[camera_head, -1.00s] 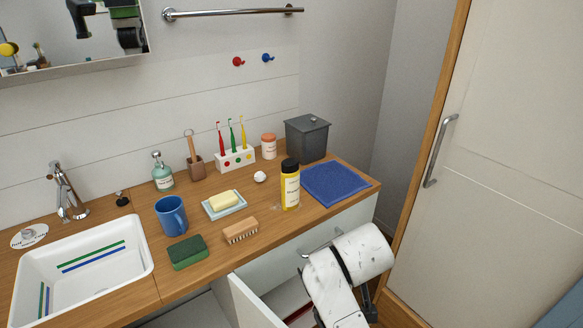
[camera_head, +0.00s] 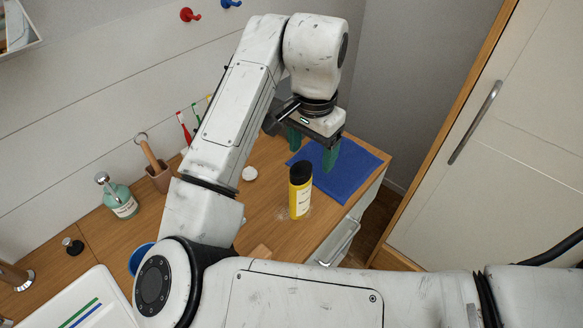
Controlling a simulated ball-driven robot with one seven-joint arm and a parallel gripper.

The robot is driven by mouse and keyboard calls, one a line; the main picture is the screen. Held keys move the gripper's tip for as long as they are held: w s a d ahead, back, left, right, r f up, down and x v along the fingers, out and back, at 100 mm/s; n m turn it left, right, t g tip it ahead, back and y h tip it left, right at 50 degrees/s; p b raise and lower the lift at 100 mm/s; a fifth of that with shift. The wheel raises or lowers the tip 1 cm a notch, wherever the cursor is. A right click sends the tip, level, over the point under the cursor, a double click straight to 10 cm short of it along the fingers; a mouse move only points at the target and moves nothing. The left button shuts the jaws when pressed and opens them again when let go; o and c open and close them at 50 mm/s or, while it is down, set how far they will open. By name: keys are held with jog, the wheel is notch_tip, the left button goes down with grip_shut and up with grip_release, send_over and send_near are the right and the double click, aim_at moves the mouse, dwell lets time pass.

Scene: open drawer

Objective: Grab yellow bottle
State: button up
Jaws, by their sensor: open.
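The yellow bottle (camera_head: 300,198) has a black cap and a pale label. It stands upright on the wooden counter, in front of the blue towel. My gripper (camera_head: 312,156) has green fingers and points down above the towel, behind and above the bottle in the picture. The fingers are apart with nothing between them. The gripper does not appear to touch the bottle.
The blue towel (camera_head: 347,172) lies at the counter's right end. A white round item (camera_head: 249,174) is left of the bottle. A green soap bottle (camera_head: 120,198) and a brown holder (camera_head: 157,172) stand farther left. My arm hides much of the counter's middle.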

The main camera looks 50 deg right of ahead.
aim_at(305, 167)
jog(key=shift+w+a, duration=0.3)
jog(key=shift+w+f, duration=0.1)
jog(key=shift+f, duration=0.1)
notch_tip(305, 167, down, 5)
jog(key=shift+r, duration=0.1)
jog(key=shift+w+a+f+p, duration=0.1)
jog(key=shift+a+f+p, duration=0.1)
jog(key=shift+f, duration=0.7)
jog(key=shift+w+a+f+p, duration=0.1)
jog(key=shift+f+p, duration=0.15)
jog(key=shift+f, duration=0.65)
jog(key=shift+w+a+f+p, duration=0.1)
jog(key=shift+f+p, duration=0.1)
jog(key=shift+f, duration=0.7)
jog(key=c, duration=1.2)
